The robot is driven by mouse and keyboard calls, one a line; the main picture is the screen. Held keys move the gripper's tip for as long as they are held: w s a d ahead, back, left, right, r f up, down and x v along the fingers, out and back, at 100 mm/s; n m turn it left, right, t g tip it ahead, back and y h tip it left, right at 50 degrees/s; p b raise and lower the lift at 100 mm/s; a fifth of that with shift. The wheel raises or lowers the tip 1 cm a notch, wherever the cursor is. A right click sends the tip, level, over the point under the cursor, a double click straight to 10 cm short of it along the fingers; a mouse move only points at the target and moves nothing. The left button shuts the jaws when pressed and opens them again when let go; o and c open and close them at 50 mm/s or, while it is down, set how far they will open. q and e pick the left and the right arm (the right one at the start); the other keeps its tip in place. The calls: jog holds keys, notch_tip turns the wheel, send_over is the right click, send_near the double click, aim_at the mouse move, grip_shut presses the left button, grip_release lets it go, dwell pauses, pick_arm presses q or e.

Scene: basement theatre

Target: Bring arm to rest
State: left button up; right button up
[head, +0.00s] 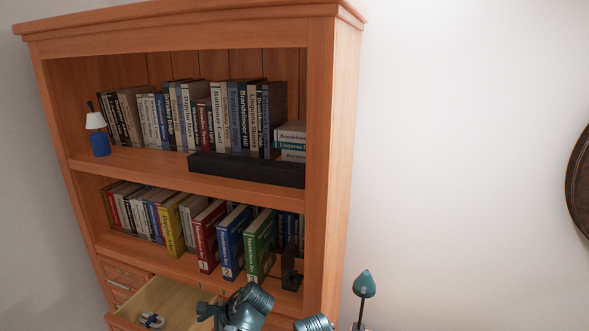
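Dark teal jointed parts of my arm (245,306) rise at the bottom centre, in front of the bookcase and beside the open drawer. Another teal rounded part (314,323) shows at the bottom edge to its right. I cannot make out fingertips of either gripper, and the lower parts of the arms are cut off by the frame. Nothing is seen held.
A wooden bookcase (342,150) holds rows of books, a dark long box (245,169) and a blue lamp (100,144). A drawer (172,298) stands open with a small metallic object (152,320) inside.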

pick_arm(q)
jog(key=s+d+f+n+g+h+b, duration=0.1)
jog(key=s+d+f+n+h+b, duration=0.2)
jog(key=s+d+f+n+b, duration=0.2)
jog(key=s+d+f+n+g+h+b, duration=0.1)
jog(key=s+d+f+n+h+b, duration=0.3)
jog(key=s+d+f, duration=0.3)
jog(key=d+f+n+b, duration=0.1)
jog(key=d+f, duration=0.3)
jog(key=d, duration=0.1)
jog(key=shift+s, duration=0.3)
